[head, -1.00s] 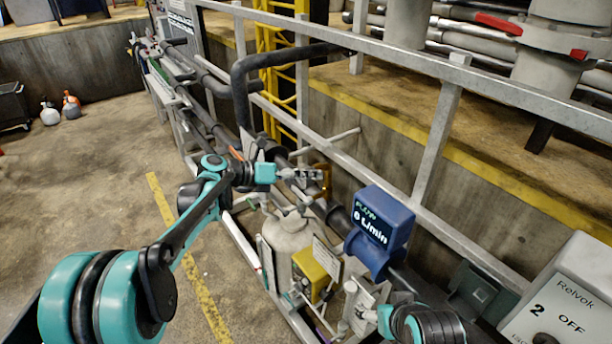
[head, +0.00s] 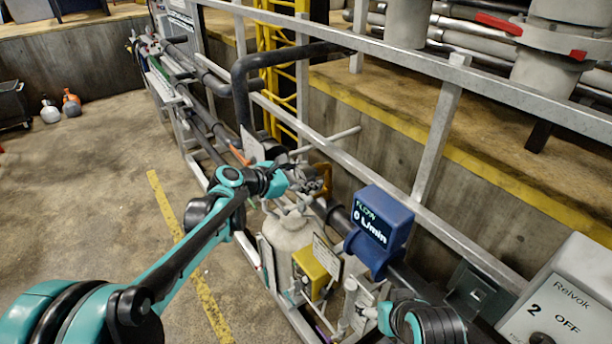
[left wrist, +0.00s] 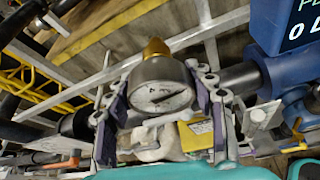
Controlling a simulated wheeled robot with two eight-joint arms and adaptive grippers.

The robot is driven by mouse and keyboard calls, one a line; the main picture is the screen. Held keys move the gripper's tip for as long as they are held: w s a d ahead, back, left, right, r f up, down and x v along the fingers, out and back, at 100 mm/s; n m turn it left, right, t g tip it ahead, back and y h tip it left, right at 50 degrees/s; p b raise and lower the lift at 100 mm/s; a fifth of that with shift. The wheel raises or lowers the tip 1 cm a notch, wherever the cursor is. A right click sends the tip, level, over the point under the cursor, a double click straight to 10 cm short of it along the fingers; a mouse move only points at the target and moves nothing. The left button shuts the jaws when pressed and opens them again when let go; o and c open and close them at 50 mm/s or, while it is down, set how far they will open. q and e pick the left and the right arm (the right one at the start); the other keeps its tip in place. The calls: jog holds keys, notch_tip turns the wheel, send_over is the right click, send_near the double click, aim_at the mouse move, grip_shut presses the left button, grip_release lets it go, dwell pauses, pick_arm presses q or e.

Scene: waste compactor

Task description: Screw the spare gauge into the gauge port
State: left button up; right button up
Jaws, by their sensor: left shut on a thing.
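My left gripper (head: 302,182) is over the pipework in the head view. In the left wrist view, its two fingers (left wrist: 158,92) are shut on the sides of a round gauge (left wrist: 160,97) with a white dial and dark needle. The dial faces the wrist camera. A brass fitting (left wrist: 155,48) sticks out of the top of the gauge. I cannot make out the gauge port or whether the fitting touches anything. My right gripper (head: 364,312) is low in the head view, beside the pipe assembly; its fingers are too small and cluttered to read.
A blue flow meter (head: 380,225) reading 0 L/min sits on the pipe. A pale tank (head: 288,232) and a yellow box (head: 316,264) stand below my left gripper. A grey railing (head: 440,130) runs behind. The concrete floor at left is mostly clear.

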dwell(0.3)
pick_arm(q)
jog(key=shift+s+d+f+m+t+b, duration=0.1)
jog(key=shift+m+t+b, duration=0.4)
jog(key=shift+m, duration=0.6)
jog(key=shift+m+t+y, duration=0.4)
jog(key=shift+m+t, duration=0.2)
jog(key=shift+m, duration=0.1)
jog(key=m+t+b, duration=0.1)
jog(key=m+b, duration=0.1)
jog(key=shift+m+t, duration=0.3)
jog(key=shift+m, duration=0.1)
jog(key=shift+m+t+b, duration=0.4)
jog(key=shift+m, duration=0.3)
